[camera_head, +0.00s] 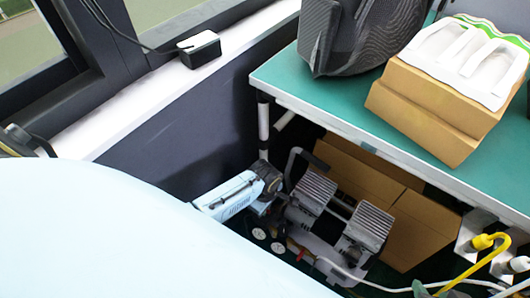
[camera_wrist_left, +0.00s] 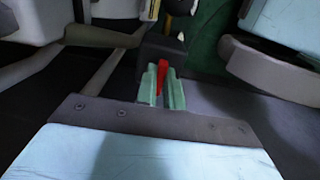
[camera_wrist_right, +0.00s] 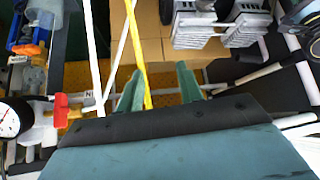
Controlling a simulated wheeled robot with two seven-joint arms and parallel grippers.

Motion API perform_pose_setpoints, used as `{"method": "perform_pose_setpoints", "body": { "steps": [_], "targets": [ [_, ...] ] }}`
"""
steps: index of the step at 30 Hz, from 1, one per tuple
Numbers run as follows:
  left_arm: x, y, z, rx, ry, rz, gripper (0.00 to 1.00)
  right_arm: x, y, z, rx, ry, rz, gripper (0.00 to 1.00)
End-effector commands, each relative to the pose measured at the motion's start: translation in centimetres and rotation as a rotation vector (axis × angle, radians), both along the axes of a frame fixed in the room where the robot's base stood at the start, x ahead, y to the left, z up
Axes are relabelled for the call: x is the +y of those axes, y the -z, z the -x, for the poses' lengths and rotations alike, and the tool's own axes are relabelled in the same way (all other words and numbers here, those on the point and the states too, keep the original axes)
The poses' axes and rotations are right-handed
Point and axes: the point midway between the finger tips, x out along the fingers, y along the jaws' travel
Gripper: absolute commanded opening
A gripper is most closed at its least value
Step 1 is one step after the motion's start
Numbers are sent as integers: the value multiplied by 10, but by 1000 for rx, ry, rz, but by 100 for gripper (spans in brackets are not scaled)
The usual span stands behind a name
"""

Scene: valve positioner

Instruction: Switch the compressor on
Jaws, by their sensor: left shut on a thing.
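The compressor (camera_head: 362,232) stands under the table, with two silver ribbed heads, which also show at the top right of the right wrist view (camera_wrist_right: 192,30). In the left wrist view, a red switch (camera_wrist_left: 162,80) stands on a black box (camera_wrist_left: 160,50). My left gripper (camera_wrist_left: 161,88) is shut on the red switch, its teal fingers on both sides of it. In the head view these fingers are hidden. My right gripper (camera_wrist_right: 157,85) is open, with a yellow hose crossing the view between its fingers; I see no object clamped there. Only a little of it shows at the head view's lower right.
The green table (camera_head: 300,82) above carries a dark bag (camera_head: 360,35) and a cardboard box (camera_head: 430,105). More boxes (camera_head: 425,225) stand behind the compressor. Yellow and white hoses run at the lower right. A gauge (camera_wrist_right: 12,120) and a red-handled valve (camera_wrist_right: 62,106) are left of my right gripper.

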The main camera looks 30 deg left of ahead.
Motion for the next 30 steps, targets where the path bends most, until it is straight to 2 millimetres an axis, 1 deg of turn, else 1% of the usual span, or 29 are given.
{"method": "perform_pose_setpoints", "body": {
  "steps": [5, 8, 11, 14, 17, 22, 30],
  "targets": [
    [0, 0, 0, 2, 4, 0, 0, 0, 0, 1, 8, 0, 2, 36],
    [0, -1, 1, 2, 14, 0, 0, -4, 4, 10, 60, 7, 14, 36],
    [0, -1, 0, 1, 35, 0, 0, -10, 10, 23, 139, 14, 32, 36],
    [0, -2, 1, 3, 63, 0, 0, -17, 16, 42, 245, 25, 56, 36],
    [-1, -2, 1, 3, 101, 1, 0, -26, 21, 66, 376, 39, 84, 36],
    [-1, -2, 2, 5, 177, 2, 0, -31, 50, 56, 387, 37, 102, 36],
    [-1, -2, 2, 4, 324, 2, 0, -43, 90, 51, 406, 39, 127, 36]
  ]
}}
